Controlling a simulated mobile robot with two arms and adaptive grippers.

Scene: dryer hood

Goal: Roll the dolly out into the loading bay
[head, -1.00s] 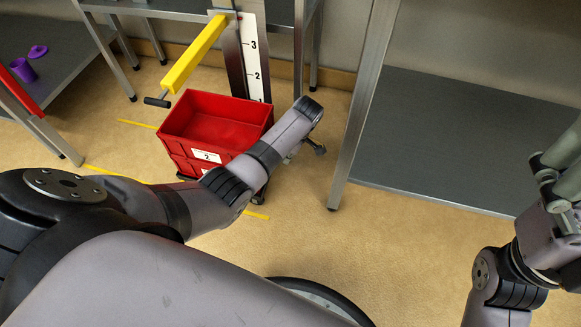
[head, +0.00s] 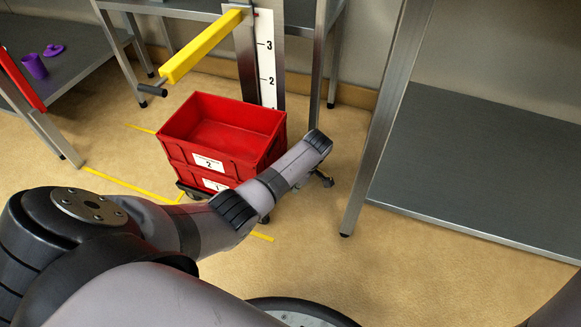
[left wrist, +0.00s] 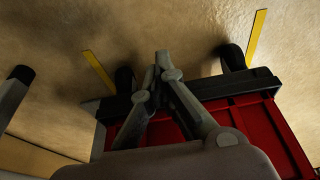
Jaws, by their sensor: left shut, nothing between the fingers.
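The dolly (head: 192,191) is a low dark frame on casters under two stacked red crates (head: 212,148) labelled 2 and 1. It stands on the floor by the post, near yellow tape. My left arm crosses in front of its right corner in the head view, and hides part of it. In the left wrist view my left gripper (left wrist: 162,60) is shut and empty at the dolly's dark edge (left wrist: 245,85), with the red crate (left wrist: 262,115) close by. I cannot tell if the fingers touch the frame. My right gripper is out of view.
A yellow bar (head: 200,48) with a black handle juts from a post with a number scale (head: 266,60). A steel table (head: 475,165) stands right, another (head: 75,45) left with a purple cup (head: 34,66). Yellow tape (head: 125,183) marks the floor. Open floor lies in front.

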